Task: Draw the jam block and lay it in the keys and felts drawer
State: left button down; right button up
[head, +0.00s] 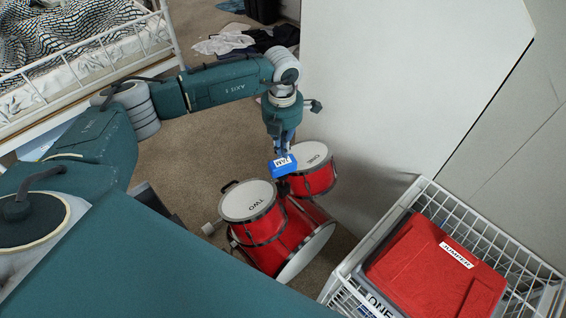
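The blue jam block (283,165), with a white label reading JAM, shows between the two small red drums, above a dark fitting at the drum set. My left gripper (284,151) points down at it from above, its fingers reaching the block's upper edge. The fingertips are partly hidden by the block, so I cannot tell whether they grip it. My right gripper is not in view. I see no drawer labelled keys and felts.
A white wire basket (482,222) with a red item labelled JUMPER (435,270) is at lower right. A white panel (400,80) rises behind. Clothes (225,42) lie on the carpet.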

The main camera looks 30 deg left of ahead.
pick_arm(q)
jog(key=c, duration=1.8)
grip_release()
jog(key=shift+c, duration=0.2)
